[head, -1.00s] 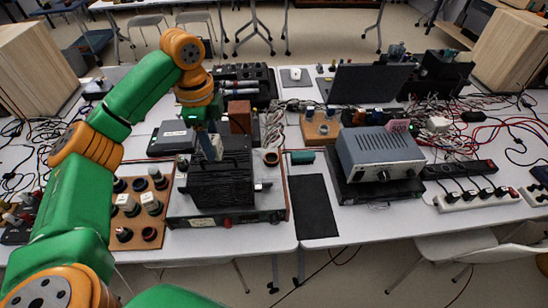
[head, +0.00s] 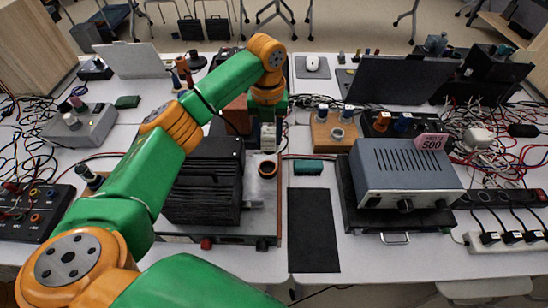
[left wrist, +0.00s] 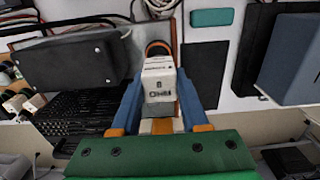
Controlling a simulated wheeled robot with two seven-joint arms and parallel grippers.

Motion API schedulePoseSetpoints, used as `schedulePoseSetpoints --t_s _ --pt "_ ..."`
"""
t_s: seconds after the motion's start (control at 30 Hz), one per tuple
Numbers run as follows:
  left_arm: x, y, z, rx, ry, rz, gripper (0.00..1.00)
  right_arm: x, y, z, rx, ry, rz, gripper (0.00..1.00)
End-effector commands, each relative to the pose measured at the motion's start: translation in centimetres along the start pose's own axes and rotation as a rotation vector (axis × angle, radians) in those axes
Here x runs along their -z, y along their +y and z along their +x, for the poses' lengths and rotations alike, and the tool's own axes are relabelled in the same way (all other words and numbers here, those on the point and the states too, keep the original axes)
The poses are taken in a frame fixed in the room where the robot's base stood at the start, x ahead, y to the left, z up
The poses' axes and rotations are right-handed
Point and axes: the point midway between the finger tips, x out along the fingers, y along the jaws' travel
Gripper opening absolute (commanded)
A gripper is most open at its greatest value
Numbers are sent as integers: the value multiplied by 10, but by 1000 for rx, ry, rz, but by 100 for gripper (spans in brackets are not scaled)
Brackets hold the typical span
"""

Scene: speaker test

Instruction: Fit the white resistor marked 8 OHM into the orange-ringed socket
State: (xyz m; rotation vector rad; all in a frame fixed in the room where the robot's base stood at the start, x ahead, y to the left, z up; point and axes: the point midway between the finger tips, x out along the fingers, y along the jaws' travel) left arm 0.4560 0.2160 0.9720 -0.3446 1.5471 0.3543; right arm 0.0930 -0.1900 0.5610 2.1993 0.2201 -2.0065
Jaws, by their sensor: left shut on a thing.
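The white resistor (left wrist: 158,78), marked 8 OHM, is a block between the blue fingers of my left gripper (left wrist: 157,100), which is shut on it. In the head view the resistor (head: 268,137) hangs below the left gripper (head: 268,122), just behind the orange-ringed socket (head: 268,169). The socket is a dark round opening on the bench unit, right of the black finned block. In the left wrist view the socket's ring (left wrist: 158,46) shows beyond the resistor, partly hidden by it. The resistor's lower end is hard to make out. My right gripper is not in view.
The black finned block (head: 205,180) stands close left of the socket. A small teal block (head: 307,167) and a black mat (head: 313,230) lie to the right. A grey-blue instrument (head: 405,175) stands further right. Cables lie at both sides.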

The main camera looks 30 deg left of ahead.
Motion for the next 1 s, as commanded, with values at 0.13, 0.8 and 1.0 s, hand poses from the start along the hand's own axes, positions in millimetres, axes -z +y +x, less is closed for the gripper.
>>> schedulePoseSetpoints --t_s 0.13,0.8,1.0 --pt "1 1 28 -2 3 -2 0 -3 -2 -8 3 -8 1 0" --pt "0 0 79 0 0 -3 0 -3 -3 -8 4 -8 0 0" --pt "0 0 80 0 -1 -3 74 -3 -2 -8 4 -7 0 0"
